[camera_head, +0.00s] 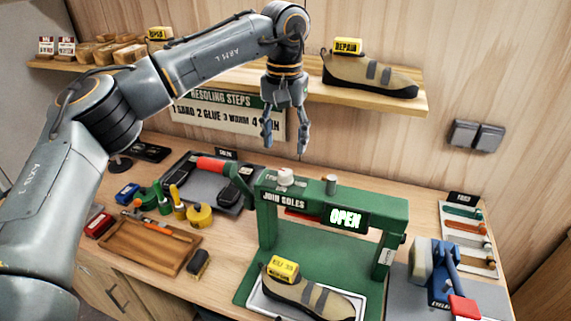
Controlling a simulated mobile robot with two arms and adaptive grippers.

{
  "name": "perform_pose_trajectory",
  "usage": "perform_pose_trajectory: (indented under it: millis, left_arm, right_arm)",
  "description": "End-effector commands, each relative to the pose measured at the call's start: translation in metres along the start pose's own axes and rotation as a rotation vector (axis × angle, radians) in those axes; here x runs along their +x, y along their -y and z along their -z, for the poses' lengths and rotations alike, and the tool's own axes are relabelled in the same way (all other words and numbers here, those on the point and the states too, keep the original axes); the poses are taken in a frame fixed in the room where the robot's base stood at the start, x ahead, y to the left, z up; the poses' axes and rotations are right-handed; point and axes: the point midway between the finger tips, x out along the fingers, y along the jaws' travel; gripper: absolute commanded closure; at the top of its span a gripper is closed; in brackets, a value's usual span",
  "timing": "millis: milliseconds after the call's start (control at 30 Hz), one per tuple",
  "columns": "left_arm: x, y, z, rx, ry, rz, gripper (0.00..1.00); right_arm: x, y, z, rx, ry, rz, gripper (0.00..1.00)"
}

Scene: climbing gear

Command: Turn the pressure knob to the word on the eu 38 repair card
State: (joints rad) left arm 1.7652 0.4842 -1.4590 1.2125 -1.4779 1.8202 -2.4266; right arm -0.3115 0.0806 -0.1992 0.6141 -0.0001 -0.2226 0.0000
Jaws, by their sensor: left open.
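The green press (385,208) stands on the bench, labelled "JOIN SOLES", with a lit "OPEN" sign. A white knob (286,177) sits on top of its beam at the left; its setting marks are too small to read. A shoe (322,298) lies on a pale tray under the press. On it is a yellow card (283,269) that seems to read "EU 38"; no other word on it is legible. My left gripper (284,143) is open and empty, fingers pointing down, above the knob and apart from it. My right gripper is out of view.
A grey upright cylinder (331,184) stands on the press beam beside the knob. A shelf (400,97) behind holds a shoe (370,77) with a yellow "REPAIR" card (347,47). A wooden tray (140,248) and several tools lie left; a blue tool (446,272) stands right.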

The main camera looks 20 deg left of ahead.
Motion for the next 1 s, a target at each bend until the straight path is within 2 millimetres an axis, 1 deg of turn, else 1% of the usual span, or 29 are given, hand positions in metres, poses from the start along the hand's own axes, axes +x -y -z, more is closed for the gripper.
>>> perform_pose_trajectory:
  millis: [33,167,300,400,467,567,800,833,867,900,967,1000]
  left_arm:
    - [0.01,0.001,-0.001,0.001,0.006,0.002,0.44]
    - [0.036,0.001,-0.001,-0.001,0.004,0.001,0.44]
    - [0.06,0.0,-0.001,0.0,0.004,0.0,0.44]
    - [0.071,0.0,0.0,-0.001,0.001,0.0,0.44]
    - [0.076,0.0,0.0,0.0,0.001,-0.001,0.44]
    - [0.08,0.0,0.0,0.0,0.0,-0.001,0.44]
    - [0.082,0.0,0.0,-0.001,0.0,-0.001,0.44]
    - [0.082,0.0,0.0,-0.001,0.0,-0.001,0.46]
    - [0.081,0.0,0.0,-0.001,0.0,-0.001,0.52]
    - [0.081,0.0,0.0,-0.001,0.0,-0.001,0.6]
    - [0.081,0.0,0.0,-0.001,0.0,-0.001,0.72]
    - [0.081,0.0,0.0,-0.001,0.0,-0.001,0.8]
  right_arm:
    - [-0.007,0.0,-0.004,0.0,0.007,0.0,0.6]
    - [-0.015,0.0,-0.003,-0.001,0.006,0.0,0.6]
    - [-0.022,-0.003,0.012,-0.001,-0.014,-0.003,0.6]
    - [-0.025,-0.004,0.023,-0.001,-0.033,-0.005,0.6]
    - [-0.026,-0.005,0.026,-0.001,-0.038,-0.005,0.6]
    - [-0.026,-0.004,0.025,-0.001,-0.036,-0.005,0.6]
    - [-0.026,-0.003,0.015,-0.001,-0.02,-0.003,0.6]
    - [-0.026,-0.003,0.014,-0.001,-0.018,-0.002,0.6]
    - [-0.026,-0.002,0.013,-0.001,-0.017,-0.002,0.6]
    - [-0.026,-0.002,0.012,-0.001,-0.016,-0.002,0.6]
    - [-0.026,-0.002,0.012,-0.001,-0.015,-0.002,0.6]
    - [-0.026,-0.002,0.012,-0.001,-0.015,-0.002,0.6]
